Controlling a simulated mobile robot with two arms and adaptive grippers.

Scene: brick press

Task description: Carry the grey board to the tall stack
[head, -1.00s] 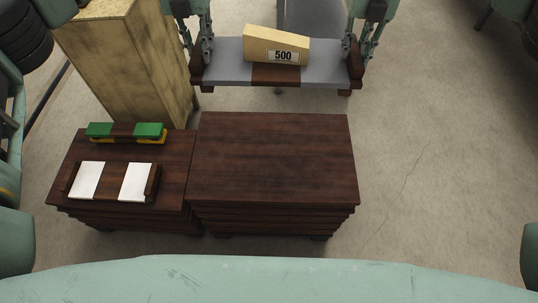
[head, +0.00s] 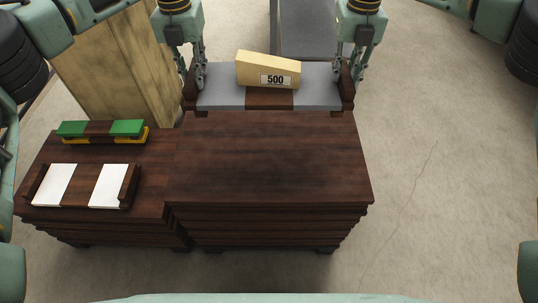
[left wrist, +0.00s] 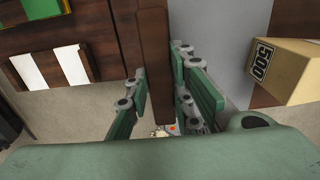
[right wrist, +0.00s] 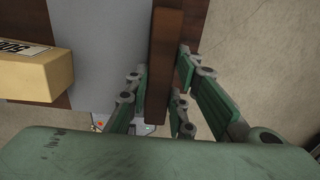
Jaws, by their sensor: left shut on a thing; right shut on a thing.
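The grey board (head: 222,97), with a brown middle strip and raised brown end bars, is held level across both arms at the back of the head view. A tan block marked 500 (head: 267,70) lies on it. My left gripper (head: 193,85) is shut on the board's left end bar, which also shows in the left wrist view (left wrist: 154,60). My right gripper (head: 347,80) is shut on the right end bar, also seen in the right wrist view (right wrist: 164,65). A wide dark wooden stack (head: 270,160) with a bare top is just in front of the board. The board's front edge meets the stack's far edge in the picture; the height gap cannot be told.
A smaller dark stack (head: 95,220) adjoins on the left. It carries a white-and-brown board (head: 54,184) and a green-and-brown piece with yellow parts (head: 128,127). A tall wooden block (head: 115,75) stands behind it. Bare floor (head: 440,190) lies to the right.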

